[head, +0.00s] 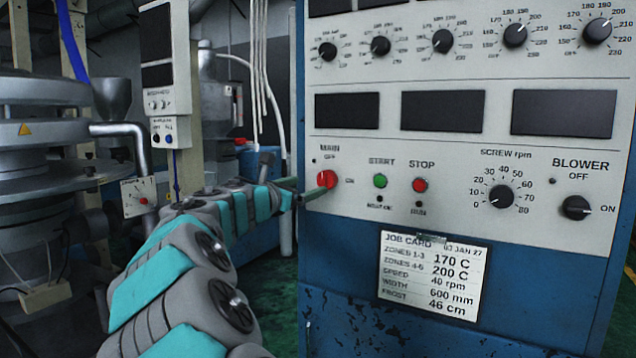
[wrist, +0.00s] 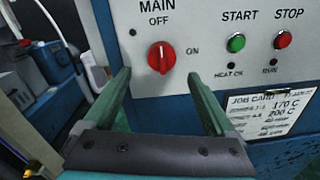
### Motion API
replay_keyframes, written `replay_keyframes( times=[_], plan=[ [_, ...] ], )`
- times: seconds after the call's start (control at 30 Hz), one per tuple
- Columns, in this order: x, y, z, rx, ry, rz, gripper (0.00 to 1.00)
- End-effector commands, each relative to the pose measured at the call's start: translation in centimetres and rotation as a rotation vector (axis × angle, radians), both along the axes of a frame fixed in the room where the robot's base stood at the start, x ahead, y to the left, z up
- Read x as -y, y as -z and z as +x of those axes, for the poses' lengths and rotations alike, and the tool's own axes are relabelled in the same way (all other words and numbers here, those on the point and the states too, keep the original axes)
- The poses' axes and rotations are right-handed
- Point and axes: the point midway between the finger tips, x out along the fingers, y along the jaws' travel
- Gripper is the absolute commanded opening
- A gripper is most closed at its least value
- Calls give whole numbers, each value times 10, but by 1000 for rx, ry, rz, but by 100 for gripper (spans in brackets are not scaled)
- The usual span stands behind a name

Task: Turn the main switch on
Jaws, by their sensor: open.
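The main switch is a red rotary knob (wrist: 161,57) on the grey panel, with OFF printed above it and ON to its right. Its pale mark points up, toward OFF. It also shows in the head view (head: 327,179), partly covered by a finger. My gripper (wrist: 158,76) is open and empty, its two green fingers pointing at the panel, one to the lower left and one to the lower right of the knob. In the head view my gripper (head: 310,188) is close in front of the panel. I cannot tell whether a finger touches it.
A green START button (head: 380,181) and a red STOP button (head: 419,185) sit right of the switch. Farther right are the screw rpm dial (head: 501,196) and blower knob (head: 576,208). A job card (head: 433,278) hangs below. Machinery (head: 45,150) stands at left.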

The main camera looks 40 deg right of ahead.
Motion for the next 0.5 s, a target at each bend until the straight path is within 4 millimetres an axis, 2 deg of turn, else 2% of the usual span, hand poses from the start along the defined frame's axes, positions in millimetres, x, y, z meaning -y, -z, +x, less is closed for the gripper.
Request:
replay_keyframes(
  times=[0.3, 0.5],
  plan=[
    [47, 0, 15, 6, 5, 5, 90],
    [62, 0, 20, 6, 6, 5, 90]
  ],
)
